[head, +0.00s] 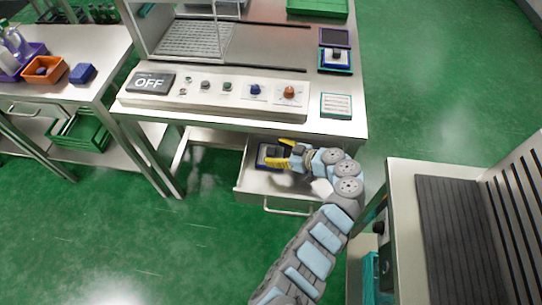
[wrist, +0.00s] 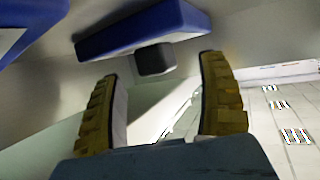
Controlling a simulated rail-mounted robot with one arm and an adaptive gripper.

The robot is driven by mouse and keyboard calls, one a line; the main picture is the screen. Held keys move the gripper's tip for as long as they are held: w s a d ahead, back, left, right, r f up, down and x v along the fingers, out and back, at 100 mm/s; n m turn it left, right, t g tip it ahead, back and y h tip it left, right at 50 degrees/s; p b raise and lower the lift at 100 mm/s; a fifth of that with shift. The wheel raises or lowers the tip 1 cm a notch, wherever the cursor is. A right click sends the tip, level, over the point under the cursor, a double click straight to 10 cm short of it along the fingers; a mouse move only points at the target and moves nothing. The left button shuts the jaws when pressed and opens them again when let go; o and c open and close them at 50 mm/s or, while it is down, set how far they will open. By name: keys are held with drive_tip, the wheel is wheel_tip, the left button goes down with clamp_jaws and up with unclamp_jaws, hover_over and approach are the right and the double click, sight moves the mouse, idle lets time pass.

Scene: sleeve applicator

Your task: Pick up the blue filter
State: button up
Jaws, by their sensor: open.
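The blue filter (head: 264,150) lies in the open drawer under the machine. It appears as a dark, blue-edged block, partly hidden by my gripper (head: 275,151). In the wrist view, it is a blue slab (wrist: 140,30) with a dark square knob (wrist: 155,60) on its near side. The yellow fingers of my gripper (wrist: 157,68) are spread apart, with the knob just beyond and between their tips. Nothing is held. I cannot tell whether the fingers touch the filter.
The drawer (head: 262,192) is pulled out, its walls close around my gripper. A similar blue-edged piece with a dark knob (head: 336,55) sits on the machine top. A panel reads OFF (head: 150,83). A side table (head: 420,172) stands right. Another blue-edged thing (wrist: 28,28) shows upper left in the wrist view.

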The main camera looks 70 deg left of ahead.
drive_tip(key=shift+x, duration=1)
drive_tip(key=shift+w, duration=0.1)
clamp_jaws()
drive_tip(key=shift+r, duration=0.1)
drive_tip(key=shift+r+p, duration=0.3)
drive_tip(key=shift+r, duration=0.4)
drive_tip(key=shift+s+d, duration=0.3)
drive_tip(key=shift+d, duration=0.2)
drive_tip(key=s+d, duration=0.1)
drive_tip(key=d+p, duration=0.1)
drive_tip(key=shift+s+d+f, duration=0.15)
drive_tip(key=shift+s+d, duration=0.2)
drive_tip(key=shift+s, duration=0.05)
wheel_tip(320, 180, up, 14)
drive_tip(key=p, duration=0.2)
drive_tip(key=shift+a, duration=0.15)
